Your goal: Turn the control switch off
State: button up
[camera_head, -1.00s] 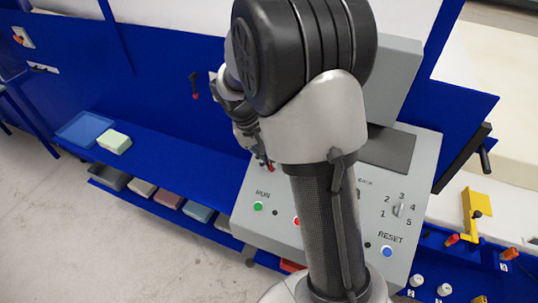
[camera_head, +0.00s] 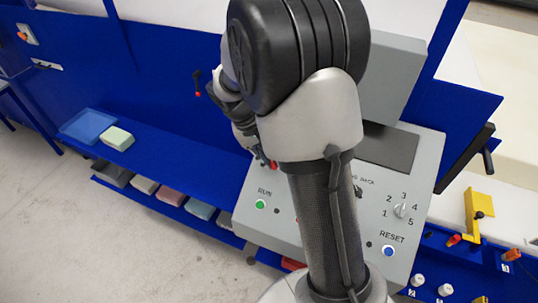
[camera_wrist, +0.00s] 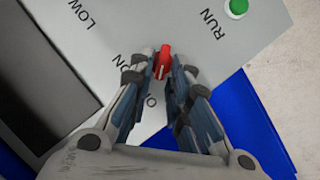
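The control switch is a red knob (camera_wrist: 163,60) with a white mark on the grey panel, seen in the wrist view between labels reading "ON" and a partly hidden one starting with "O". My gripper (camera_wrist: 161,70) reaches over the panel with its two fingers on either side of the knob. The fingers are parted, with narrow gaps to the knob; I cannot tell whether either touches it. In the head view my gripper (camera_head: 264,160) is small and mostly hidden by my arm, with red showing at its tip.
The grey control panel (camera_head: 236,222) also carries a green RUN button (camera_head: 260,204), a blue RESET button (camera_head: 389,251) and a numbered dial (camera_head: 400,210). My arm covers its middle. A blue shelf (camera_head: 180,160) with foam blocks stands to the left. A yellow bracket (camera_head: 473,215) is at right.

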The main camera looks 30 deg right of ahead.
jog(key=shift+o, duration=0.9)
jog(key=shift+r, duration=0.1)
jog(key=v, duration=1.2)
jog(key=s+a+f+n+t+y+b, duration=0.1)
jog(key=s+a+f+t+b, duration=0.1)
jog(key=s+b, duration=0.2)
jog(key=s+a+f+n+t+y+b, duration=0.1)
jog(key=s+a+f+t+b, duration=0.1)
jog(key=s, duration=0.9)
jog(key=s+a+f+n+t+y+b, duration=0.1)
jog(key=s+a+f+t+b, duration=0.1)
jog(key=s, duration=0.5)
jog(key=a+f+b, duration=0.1)
jog(key=a+b, duration=0.1)
jog(key=b, duration=0.1)
jog(key=shift+s+a+f+y+b, duration=0.2)
jog(key=shift+s+a+y+b, duration=0.1)
jog(key=shift+s+y, duration=0.1)
